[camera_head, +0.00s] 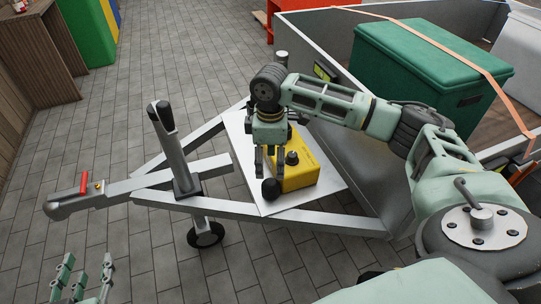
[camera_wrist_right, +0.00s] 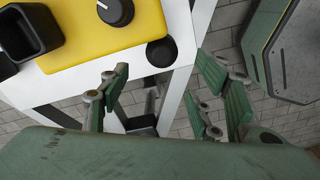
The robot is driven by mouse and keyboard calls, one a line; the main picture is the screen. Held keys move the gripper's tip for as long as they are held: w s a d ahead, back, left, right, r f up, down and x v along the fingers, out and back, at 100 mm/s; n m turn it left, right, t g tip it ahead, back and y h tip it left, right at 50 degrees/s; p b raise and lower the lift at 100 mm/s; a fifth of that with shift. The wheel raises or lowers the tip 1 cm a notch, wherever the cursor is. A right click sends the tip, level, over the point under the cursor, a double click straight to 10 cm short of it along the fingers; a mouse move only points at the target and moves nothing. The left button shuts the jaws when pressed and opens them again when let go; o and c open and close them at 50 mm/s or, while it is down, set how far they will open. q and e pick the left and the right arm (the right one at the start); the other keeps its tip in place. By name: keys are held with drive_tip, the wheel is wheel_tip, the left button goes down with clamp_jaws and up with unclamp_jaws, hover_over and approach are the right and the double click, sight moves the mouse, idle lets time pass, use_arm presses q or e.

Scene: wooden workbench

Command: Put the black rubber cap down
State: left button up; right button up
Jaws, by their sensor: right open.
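The black rubber cap (camera_head: 271,190), small and round, rests on the white plate (camera_head: 311,197) of the trailer's drawbar, beside the near corner of the yellow box (camera_head: 301,178). In the right wrist view the cap (camera_wrist_right: 161,52) lies at the plate's edge, beyond and between the fingertips. My right gripper (camera_head: 270,168) points down just above the cap, its fingers apart with nothing between them. My left gripper (camera_head: 84,283) is at the lower left, over the paving, with its fingers spread and empty.
A black knob (camera_wrist_right: 115,11) tops the yellow box, and an open black square holder (camera_wrist_right: 29,33) stands beside it. The jockey-wheel post (camera_head: 172,148) rises left of the plate. A green chest (camera_head: 424,67) sits in the trailer behind my right arm.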

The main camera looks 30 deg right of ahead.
drive_tip(key=shift+a, duration=0.2)
drive_tip(key=s+a+f+t+y, duration=0.1)
drive_tip(key=a+f, duration=0.1)
drive_tip(key=a, duration=0.4)
drive_tip(key=a+f+n+t+y, duration=0.1)
drive_tip(key=a+f, duration=0.1)
drive_tip(key=a, duration=0.3)
drive_tip(key=s+a+f+t+y, duration=0.1)
drive_tip(key=a+f, duration=0.2)
drive_tip(key=a, duration=0.3)
drive_tip(key=s+a+r+m+t+y, duration=0.1)
drive_tip(key=a+r+t+y, duration=0.1)
drive_tip(key=a, duration=0.3)
drive_tip(key=s+a+r+m+t+y, duration=0.1)
drive_tip(key=s+a+r+t+y, duration=0.1)
drive_tip(key=a, duration=0.3)
use_arm(q)
drive_tip(key=shift+s+a+f, duration=0.1)
drive_tip(key=shift+s+f, duration=0.05)
drive_tip(key=shift+f, duration=0.15)
use_arm(e)
drive_tip(key=s+d+r+m+t+h, duration=0.3)
drive_tip(key=d+r+m+t, duration=0.3)
drive_tip(key=d, duration=0.4)
drive_tip(key=shift+s+r+m+h, duration=0.25)
drive_tip(key=shift+r+m+h, duration=0.35)
drive_tip(key=shift+m, duration=0.1)
drive_tip(key=shift+f, duration=0.1)
